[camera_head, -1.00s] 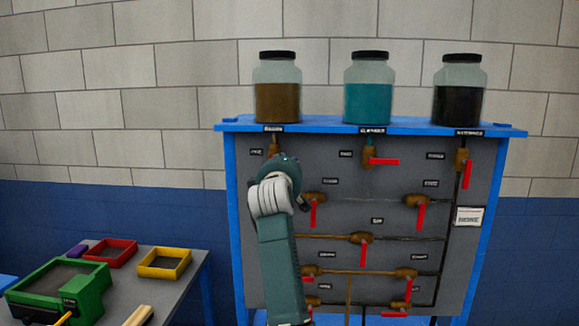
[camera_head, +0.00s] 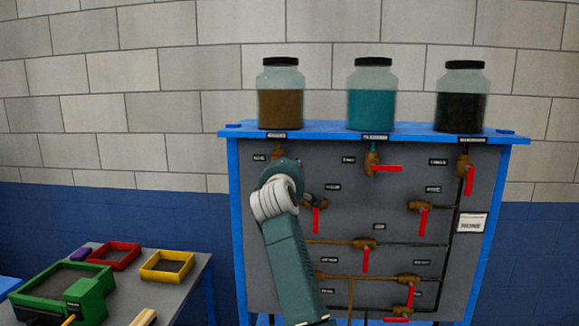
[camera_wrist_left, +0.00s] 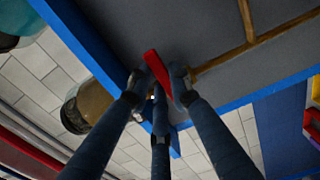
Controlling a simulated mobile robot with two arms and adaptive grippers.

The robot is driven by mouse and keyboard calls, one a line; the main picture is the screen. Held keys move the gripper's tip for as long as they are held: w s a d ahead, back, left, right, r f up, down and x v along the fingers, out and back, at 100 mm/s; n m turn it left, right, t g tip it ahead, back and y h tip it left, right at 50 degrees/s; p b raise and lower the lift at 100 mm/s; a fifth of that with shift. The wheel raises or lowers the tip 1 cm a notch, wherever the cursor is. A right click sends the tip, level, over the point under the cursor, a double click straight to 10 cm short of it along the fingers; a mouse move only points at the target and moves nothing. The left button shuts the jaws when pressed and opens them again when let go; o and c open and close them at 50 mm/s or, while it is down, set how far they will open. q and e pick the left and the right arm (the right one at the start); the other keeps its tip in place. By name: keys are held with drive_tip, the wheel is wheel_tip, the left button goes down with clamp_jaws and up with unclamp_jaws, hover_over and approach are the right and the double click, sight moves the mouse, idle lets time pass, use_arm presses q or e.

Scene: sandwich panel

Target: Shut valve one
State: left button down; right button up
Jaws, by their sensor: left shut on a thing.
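The valve panel (camera_head: 335,225) is grey with a blue frame and stands against the wall. The top-left valve, under the brown jar (camera_head: 281,98), is mostly hidden behind my left arm; only a bit of its brass fitting (camera_head: 277,152) shows. My left gripper (camera_head: 300,188) is at that valve, its fingers mostly hidden by my own wrist. In the left wrist view, a red valve handle (camera_wrist_left: 157,69) sits between the fingertips of the left gripper (camera_wrist_left: 156,82), which are shut on it. My right gripper is not in view.
Several other brass valves with red handles sit on the panel, including the top-middle one (camera_head: 386,168) and top-right one (camera_head: 469,181). A teal jar (camera_head: 371,100) and a dark jar (camera_head: 462,100) stand on top. A table (camera_head: 195,275) with trays is at left.

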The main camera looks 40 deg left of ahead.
use_arm(q)
drive_tip(key=c, duration=1.5)
unclamp_jaws()
drive_tip(key=shift+c, duration=0.2)
drive_tip(key=v, duration=0.7)
drive_tip(key=shift+s, duration=0.25)
drive_tip(key=shift+w+d, duration=0.1)
drive_tip(key=shift+d, duration=0.05)
